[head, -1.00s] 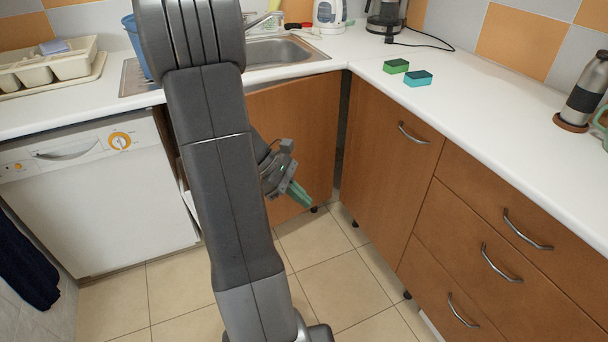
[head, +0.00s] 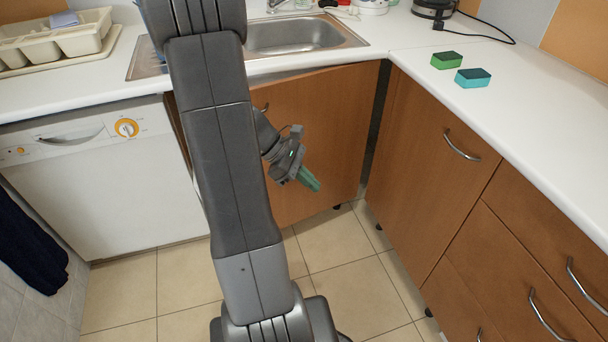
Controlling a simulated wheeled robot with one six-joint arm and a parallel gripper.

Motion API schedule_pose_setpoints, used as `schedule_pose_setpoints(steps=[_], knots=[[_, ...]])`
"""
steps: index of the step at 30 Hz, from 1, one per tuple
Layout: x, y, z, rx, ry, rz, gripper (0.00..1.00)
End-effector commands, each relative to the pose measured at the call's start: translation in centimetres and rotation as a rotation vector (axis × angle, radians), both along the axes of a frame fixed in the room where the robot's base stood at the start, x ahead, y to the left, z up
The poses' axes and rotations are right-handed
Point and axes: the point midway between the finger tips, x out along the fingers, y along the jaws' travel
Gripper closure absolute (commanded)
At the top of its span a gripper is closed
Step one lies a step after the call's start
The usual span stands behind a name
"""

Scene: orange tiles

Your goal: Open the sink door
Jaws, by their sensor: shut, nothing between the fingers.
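The sink door (head: 335,125) is a brown wooden panel under the sink. Its top edge runs at a slant to the counter edge with a gap above it, so it appears to stand ajar, with its right side by the corner. Its metal handle (head: 263,108) shows partly beside my arm, near the door's upper left. My arm hides the door's left part, so how wide the opening is cannot be told. My gripper (head: 311,181) is shut and empty, with greenish fingers pointing down and right. It is in front of the door's face, below and right of the handle; contact is unclear.
A white dishwasher (head: 105,185) stands left of the sink door. Brown drawers and a cabinet (head: 430,180) line the right side. The white counter holds the sink (head: 300,35), two sponges (head: 446,60) and a dish rack (head: 50,45). The tiled floor (head: 345,285) is clear.

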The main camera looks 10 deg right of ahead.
Motion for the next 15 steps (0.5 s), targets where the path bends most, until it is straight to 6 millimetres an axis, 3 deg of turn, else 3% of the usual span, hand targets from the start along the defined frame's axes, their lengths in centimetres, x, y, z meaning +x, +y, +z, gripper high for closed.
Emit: schedule_pose_setpoints(steps=[7,15], knots=[[-2.0,-3.5,-4.1,0.000,0.003,-0.004,1.00],[-3.2,-6.2,-3.6,-0.001,-0.001,-0.003,1.00]])
